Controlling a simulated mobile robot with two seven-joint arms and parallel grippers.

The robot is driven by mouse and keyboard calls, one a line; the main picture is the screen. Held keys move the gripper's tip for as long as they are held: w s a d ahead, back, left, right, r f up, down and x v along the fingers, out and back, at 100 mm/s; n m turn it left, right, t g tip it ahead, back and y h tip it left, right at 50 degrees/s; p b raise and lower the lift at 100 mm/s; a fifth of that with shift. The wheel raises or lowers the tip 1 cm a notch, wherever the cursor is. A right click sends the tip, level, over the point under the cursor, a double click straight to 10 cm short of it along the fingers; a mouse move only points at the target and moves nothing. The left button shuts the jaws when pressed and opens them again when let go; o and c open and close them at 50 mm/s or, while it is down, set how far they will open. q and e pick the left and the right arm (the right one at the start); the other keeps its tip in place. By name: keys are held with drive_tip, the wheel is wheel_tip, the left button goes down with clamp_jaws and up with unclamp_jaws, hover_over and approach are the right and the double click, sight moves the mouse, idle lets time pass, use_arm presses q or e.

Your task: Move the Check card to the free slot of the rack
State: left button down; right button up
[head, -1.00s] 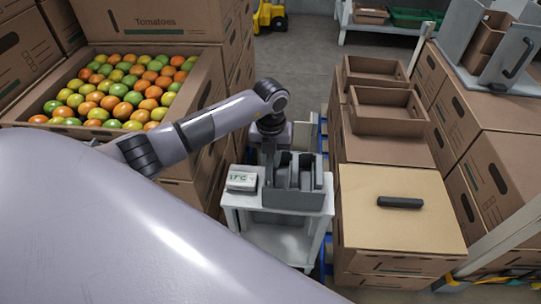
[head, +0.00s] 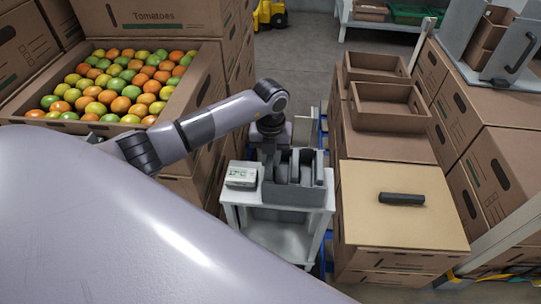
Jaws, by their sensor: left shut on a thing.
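The rack (head: 291,190) is a small grey holder with upright dividers, standing on a light grey stand in the middle of the head view. My left gripper (head: 268,152) points down at the rack's left end, just behind or in its leftmost slot; I cannot tell which. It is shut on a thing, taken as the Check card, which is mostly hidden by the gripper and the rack. No lettering on the card can be read. My right gripper is not in view.
A white display box (head: 241,176) sits left of the rack on the stand (head: 236,209). A tomato crate (head: 196,104) stands at the left.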

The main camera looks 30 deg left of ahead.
use_arm(q)
drive_tip(key=shift+f, duration=0.15)
drive_tip(key=shift+f+b, duration=0.5)
drive_tip(key=shift+f, duration=0.05)
drive_tip(key=c, duration=0.9)
unclamp_jaws()
